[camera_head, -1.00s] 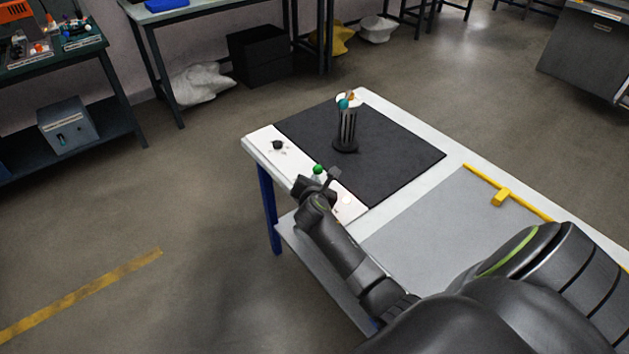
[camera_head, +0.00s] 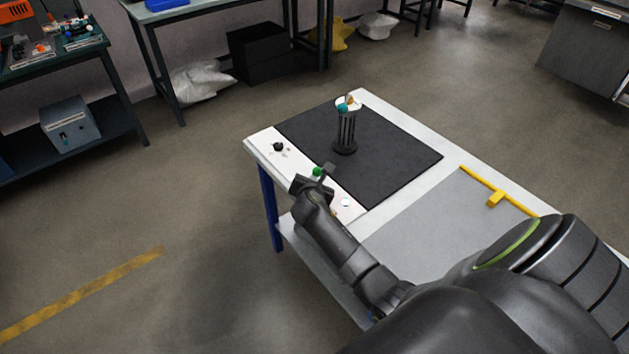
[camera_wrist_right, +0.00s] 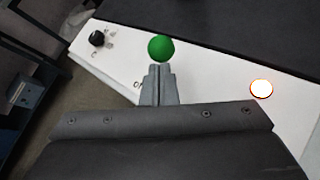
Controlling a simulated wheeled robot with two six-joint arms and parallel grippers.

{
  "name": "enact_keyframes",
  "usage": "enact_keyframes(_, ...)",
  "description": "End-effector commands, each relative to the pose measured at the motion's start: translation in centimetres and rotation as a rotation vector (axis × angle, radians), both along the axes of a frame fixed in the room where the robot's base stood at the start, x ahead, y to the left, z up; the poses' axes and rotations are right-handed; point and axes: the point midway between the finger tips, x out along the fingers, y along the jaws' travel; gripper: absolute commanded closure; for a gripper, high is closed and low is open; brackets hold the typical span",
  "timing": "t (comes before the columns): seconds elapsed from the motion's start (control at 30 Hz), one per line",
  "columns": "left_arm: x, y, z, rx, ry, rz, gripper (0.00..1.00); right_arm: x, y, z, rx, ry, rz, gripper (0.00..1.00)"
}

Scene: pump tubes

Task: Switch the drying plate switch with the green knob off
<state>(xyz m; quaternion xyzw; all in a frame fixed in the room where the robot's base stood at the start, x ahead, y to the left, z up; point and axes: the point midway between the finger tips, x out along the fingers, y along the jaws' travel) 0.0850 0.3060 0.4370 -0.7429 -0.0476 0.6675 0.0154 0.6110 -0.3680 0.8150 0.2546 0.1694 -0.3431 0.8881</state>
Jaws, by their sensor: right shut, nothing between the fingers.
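The green knob (camera_head: 317,171) sits on the white control strip along the left end of the table. It also shows in the right wrist view as a green ball (camera_wrist_right: 160,48). My right gripper (camera_head: 323,176) is at the knob, and its shut fingers (camera_wrist_right: 159,84) lie just below the knob in the wrist view, with nothing between them. I cannot tell whether they touch it. The switch's lever under the knob is hidden by the fingers. The dark drying plate (camera_head: 395,155) lies flat beside the strip. My left gripper is not in view.
A black dial (camera_head: 278,147) sits at the strip's far end, and a round light (camera_head: 346,202) at its near end glows whitish. A black holder (camera_head: 345,135) with tubes stands on the plate. A yellow T-shaped piece (camera_head: 495,198) lies on the table's right side.

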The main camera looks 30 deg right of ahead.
Motion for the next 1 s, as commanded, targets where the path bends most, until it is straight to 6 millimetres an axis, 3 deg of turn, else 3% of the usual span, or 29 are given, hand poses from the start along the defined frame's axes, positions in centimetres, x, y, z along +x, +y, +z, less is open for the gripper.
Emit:
enact_keyframes(0.6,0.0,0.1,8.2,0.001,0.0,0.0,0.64,2.4,0.2,2.1,-0.025,0.309,0.0,1.0)
enact_keyframes(1.0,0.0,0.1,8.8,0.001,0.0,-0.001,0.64,4.4,0.3,1.9,-0.045,0.569,-0.001,1.0)
